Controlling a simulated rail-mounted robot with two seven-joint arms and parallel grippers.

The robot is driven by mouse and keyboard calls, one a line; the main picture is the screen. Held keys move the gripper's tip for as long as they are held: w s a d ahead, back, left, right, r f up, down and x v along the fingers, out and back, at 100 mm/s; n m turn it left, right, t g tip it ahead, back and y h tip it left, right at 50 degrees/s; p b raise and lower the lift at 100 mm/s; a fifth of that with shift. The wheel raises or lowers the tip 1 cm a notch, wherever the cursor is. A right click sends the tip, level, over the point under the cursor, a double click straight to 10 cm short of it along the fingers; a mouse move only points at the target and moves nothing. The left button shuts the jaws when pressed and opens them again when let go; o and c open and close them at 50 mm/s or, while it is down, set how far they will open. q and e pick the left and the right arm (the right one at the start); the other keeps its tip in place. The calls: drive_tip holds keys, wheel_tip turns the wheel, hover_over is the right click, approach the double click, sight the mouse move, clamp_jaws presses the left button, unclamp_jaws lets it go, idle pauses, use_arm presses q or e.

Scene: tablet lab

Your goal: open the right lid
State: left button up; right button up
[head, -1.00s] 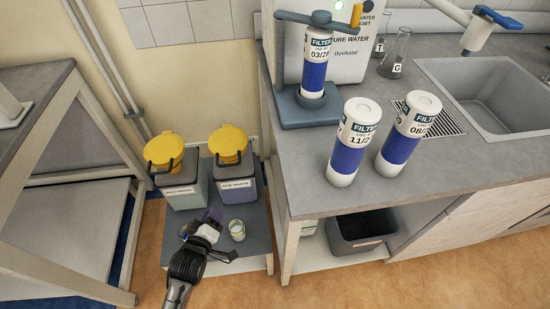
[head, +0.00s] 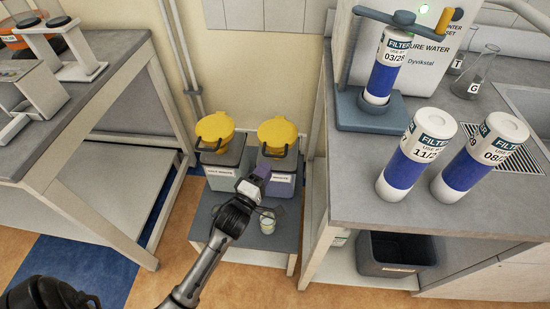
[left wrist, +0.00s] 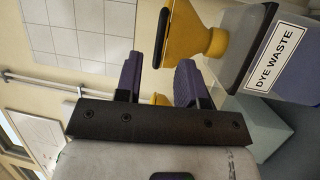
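The right lid (head: 278,132) is yellow and round, with a dark handle at its front. It appears closed on the grey and purple dye-waste container (head: 282,188). In the left wrist view, the yellow lid and neck (left wrist: 195,40) show at the upper middle, beside the DYE WASTE container (left wrist: 285,60). My left gripper (head: 262,172) is in front of this container, below the lid and apart from it. In the left wrist view, its two purple-padded fingers (left wrist: 158,82) are spread with nothing held between them. My right gripper is not in view.
A second container (head: 222,180) with a yellow lid (head: 214,130) stands just left. A small jar (head: 267,222) sits on the low grey stand (head: 262,244) near my left gripper. The counter (head: 375,200) with filter bottles rises on the right; a grey bench (head: 95,100) stands left.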

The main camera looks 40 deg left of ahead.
sight(275, 156)
use_arm(q)
drive_tip(key=b+x, duration=0.1)
drive_tip(key=x, duration=0.5)
drive_tip(key=shift+w+b, duration=0.25)
drive_tip(key=shift+b, duration=0.15)
drive_tip(key=c, duration=0.5)
clamp_jaws()
